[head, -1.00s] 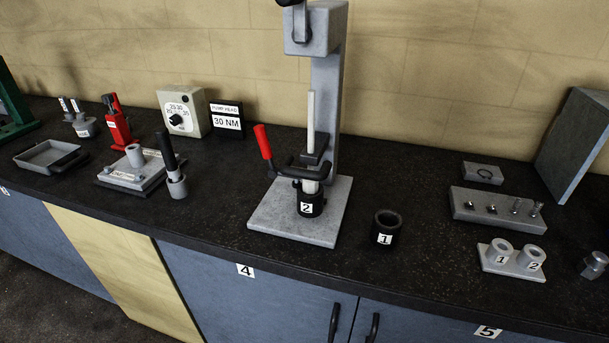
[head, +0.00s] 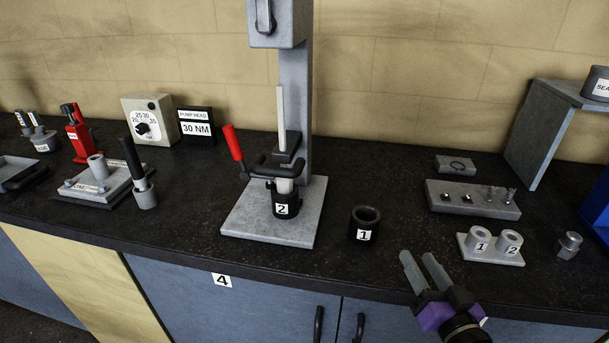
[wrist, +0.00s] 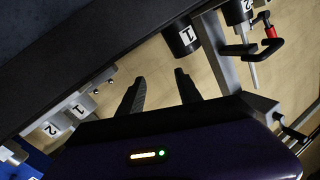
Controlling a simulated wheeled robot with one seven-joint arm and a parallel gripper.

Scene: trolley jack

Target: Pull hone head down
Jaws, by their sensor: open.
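The hone stand has a grey base plate (head: 240,225), a grey column with a box-shaped head (head: 280,25) at its top, and a light vertical rod (head: 282,115). A black crossbar with a red handle (head: 232,142) sits low around the rod, just above the black cylinder marked 2 (head: 285,203) on the plate. In the wrist view the red handle (wrist: 271,32) and cylinder 2 (wrist: 236,12) show at upper right. My gripper (head: 417,270) is open and empty, in front of the bench at lower right, apart from the stand. Its fingers also show in the wrist view (wrist: 160,92).
A black cylinder marked 1 (head: 364,225) stands on the bench right of the stand. Further right are a grey strip with small parts (head: 472,200) and a block with cups 1 and 2 (head: 490,250). A grey fixture (head: 105,185) stands left. The wall is close behind.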

